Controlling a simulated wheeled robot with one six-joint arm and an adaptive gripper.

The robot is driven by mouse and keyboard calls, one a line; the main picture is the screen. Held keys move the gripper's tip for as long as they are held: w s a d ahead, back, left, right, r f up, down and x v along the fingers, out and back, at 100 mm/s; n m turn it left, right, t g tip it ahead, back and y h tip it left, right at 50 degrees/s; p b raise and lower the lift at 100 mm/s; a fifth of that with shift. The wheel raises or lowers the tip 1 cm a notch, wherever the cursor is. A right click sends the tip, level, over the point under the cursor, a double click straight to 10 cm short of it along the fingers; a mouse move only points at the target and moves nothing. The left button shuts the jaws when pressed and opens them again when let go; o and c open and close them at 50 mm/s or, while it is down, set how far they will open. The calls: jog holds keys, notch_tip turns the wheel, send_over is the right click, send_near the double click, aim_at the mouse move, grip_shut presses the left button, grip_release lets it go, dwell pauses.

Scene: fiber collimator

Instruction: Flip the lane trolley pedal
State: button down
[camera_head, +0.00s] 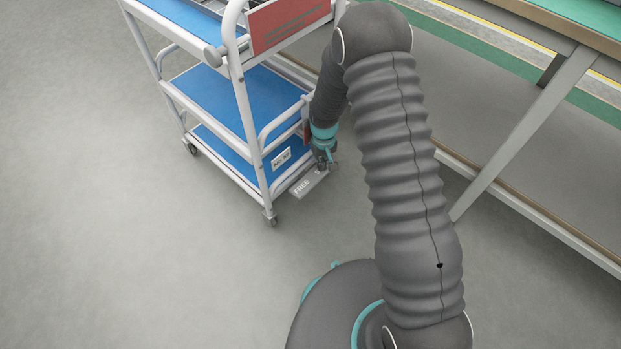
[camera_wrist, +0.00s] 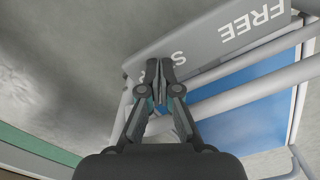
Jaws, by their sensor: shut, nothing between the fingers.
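The trolley (camera_head: 243,110) has white tube rails and blue shelves, and stands at the upper middle of the head view. Its grey pedal (camera_head: 308,186), marked "FREE", sticks out low at its near end. In the wrist view the pedal (camera_wrist: 205,40) crosses the top, with "FREE" and part of another word starting with "S" showing upside down. My gripper (camera_head: 322,166) is shut and empty at the pedal. In the wrist view its fingertips (camera_wrist: 159,68) overlap the pedal's face near the second word and hide part of it. I cannot tell whether they touch.
A workbench (camera_head: 540,120) with slanted legs stands to the right, close to my arm. A red sign (camera_head: 289,22) hangs at the trolley's top end, and a small white label (camera_head: 281,157) sits near the bottom shelf. Open grey floor lies to the left and in front.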

dwell(0.3)
jog(key=shift+r+p, duration=1.75)
jog(key=shift+r, duration=1.7)
jog(key=s+d+g, duration=0.2)
jog(key=s, duration=0.3)
jog(key=s+d+r+m+t, duration=0.1)
jog(key=s+d+r, duration=0.4)
jog(key=r, duration=0.8)
jog(key=s+d+r+m+t, duration=0.2)
jog(key=s+d+r+t, duration=0.2)
jog(key=s+r, duration=0.6)
jog(key=s+d+r+m+t, duration=0.1)
jog(key=s+d+r, duration=0.4)
jog(key=r, duration=1.1)
jog(key=shift+s+d+t, duration=0.35)
jog(key=shift+s+t, duration=0.45)
jog(key=shift+s, duration=0.7)
jog(key=shift+r, duration=0.1)
